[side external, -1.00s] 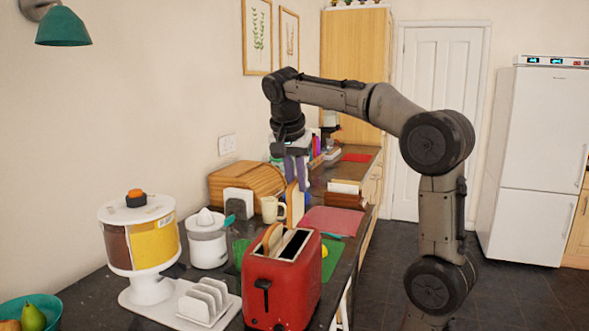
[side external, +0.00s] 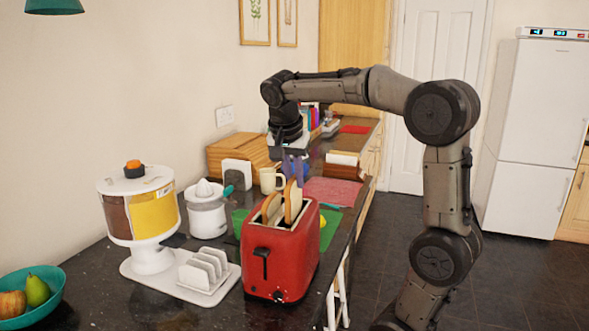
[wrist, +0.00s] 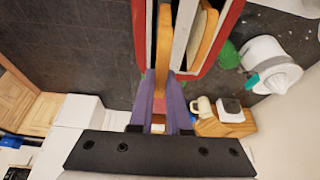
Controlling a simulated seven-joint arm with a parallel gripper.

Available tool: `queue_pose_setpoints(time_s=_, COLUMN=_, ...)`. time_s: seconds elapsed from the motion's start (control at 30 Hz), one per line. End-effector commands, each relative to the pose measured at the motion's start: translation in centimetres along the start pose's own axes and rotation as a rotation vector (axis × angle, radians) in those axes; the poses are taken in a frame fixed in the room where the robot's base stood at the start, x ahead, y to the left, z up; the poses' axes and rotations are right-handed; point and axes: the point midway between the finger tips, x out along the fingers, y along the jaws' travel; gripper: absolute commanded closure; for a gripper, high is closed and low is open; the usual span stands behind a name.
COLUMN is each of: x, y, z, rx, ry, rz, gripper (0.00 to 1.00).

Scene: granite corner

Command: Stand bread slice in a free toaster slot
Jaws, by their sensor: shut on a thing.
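The red toaster (side external: 302,256) stands on the dark counter with two long slots. A browned bread slice stands in its left slot in the side view (side external: 271,208); it also shows in the wrist view (wrist: 203,38). The held bread slice (side external: 293,203) is upright at the other slot, its lower edge down at the slot opening. In the wrist view the held slice (wrist: 162,55) lines up between that slot's walls; its depth inside is hard to tell. My gripper (wrist: 161,100), with purple fingers, is shut on the slice's far end, behind the toaster in the side view.
A white toast rack (side external: 207,268), a cereal dispenser (side external: 140,215) and a juicer (side external: 206,212) stand left of the toaster. A mug (side external: 268,180), a wooden bread bin (side external: 236,153) and a green board (side external: 331,222) lie behind. The counter edge is close on the right.

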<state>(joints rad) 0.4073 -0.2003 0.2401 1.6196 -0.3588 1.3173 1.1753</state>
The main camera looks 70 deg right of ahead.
Motion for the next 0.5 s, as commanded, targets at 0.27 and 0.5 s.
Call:
queue_pose_setpoints(time_s=0.27, x=1.9, y=0.0, z=0.8, rx=0.0, ry=0.0, rz=0.002, gripper=1.0)
queue_pose_setpoints(time_s=0.5, x=3.2, y=0.0, z=1.3, rx=-0.001, ry=0.001, rz=0.001, gripper=1.0)
